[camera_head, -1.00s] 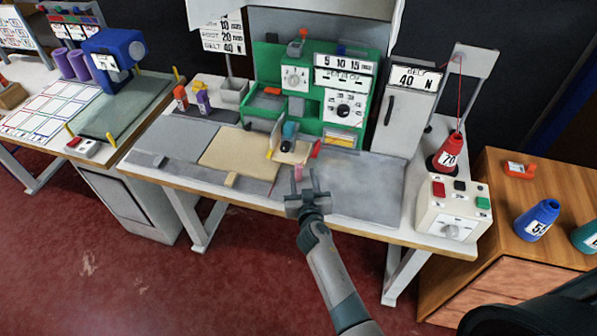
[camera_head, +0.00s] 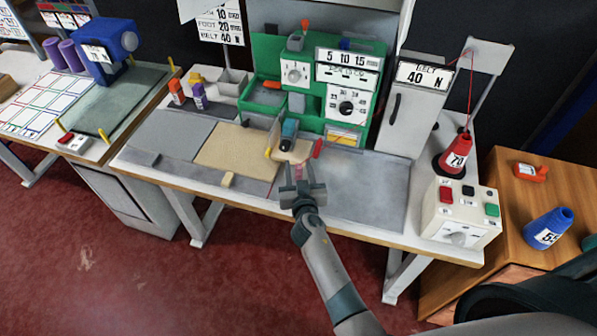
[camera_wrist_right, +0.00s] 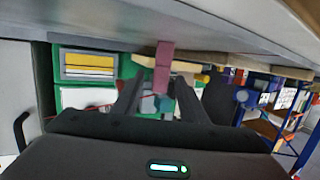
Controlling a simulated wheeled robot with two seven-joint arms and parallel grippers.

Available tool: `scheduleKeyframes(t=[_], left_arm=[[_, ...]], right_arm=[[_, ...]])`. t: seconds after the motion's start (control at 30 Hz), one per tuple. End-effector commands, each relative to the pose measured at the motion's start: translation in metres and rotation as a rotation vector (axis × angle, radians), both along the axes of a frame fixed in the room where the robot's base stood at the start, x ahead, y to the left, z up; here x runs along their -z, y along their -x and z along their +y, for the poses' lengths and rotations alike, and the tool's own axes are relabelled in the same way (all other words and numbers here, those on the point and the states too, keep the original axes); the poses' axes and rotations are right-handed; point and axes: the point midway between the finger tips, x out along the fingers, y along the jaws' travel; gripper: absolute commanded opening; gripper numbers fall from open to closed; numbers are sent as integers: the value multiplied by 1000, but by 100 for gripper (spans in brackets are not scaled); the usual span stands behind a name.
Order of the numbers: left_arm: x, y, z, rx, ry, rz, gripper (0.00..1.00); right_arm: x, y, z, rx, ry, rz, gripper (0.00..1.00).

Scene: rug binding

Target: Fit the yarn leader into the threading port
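A small pink-red piece (camera_head: 298,171), perhaps the yarn leader, is at the front of the sewing machine with the teal part (camera_head: 289,130). In the right wrist view the pink piece (camera_wrist_right: 163,65) lies ahead of and between my fingertips, with visible gaps to both sides. My right gripper (camera_head: 303,187) is open, fingers pointing at the machine, over the front of the bench; its fingers also show in the right wrist view (camera_wrist_right: 158,90). The threading port cannot be made out clearly. My left gripper is not in view.
A tan mat (camera_head: 235,150) and grey plates lie on the bench left of the machine; a grey plate (camera_head: 370,190) lies right. A red cone (camera_head: 456,155) with red thread and a button box (camera_head: 460,212) stand at the right end.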

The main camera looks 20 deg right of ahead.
Motion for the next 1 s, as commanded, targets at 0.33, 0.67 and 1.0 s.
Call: scheduleKeyframes(t=[0.33,0.67,1.0], left_arm=[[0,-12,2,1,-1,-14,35],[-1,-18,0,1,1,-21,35],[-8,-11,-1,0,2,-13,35]], right_arm=[[0,0,0,0,0,0,0],[-1,0,0,0,1,-1,0],[-25,0,0,-1,0,-2,0]])
